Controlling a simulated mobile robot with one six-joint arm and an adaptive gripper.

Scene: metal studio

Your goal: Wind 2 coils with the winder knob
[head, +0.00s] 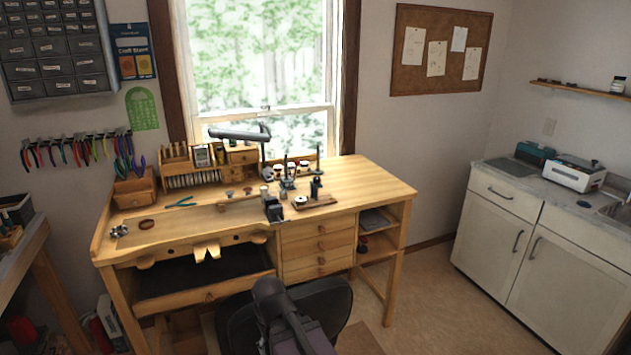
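A small wooden board (325,201) lies on the workbench, right of its middle. It carries a dark upright device (316,188) that looks like the winder, and a small pale round piece (300,200) sits at its left end. The knob and any wire or coil are too small to make out. My arm (285,318) rises from the bottom edge in front of the bench, well apart from the board. My gripper's fingers do not show in the head view.
A dark vise-like tool (272,207) stands at the bench's front edge, left of the board. The wooden workbench (378,190) is clear at its right end. A lamp (240,133), small racks and pliers (181,202) occupy its left and back. A dark chair (335,297) stands in front.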

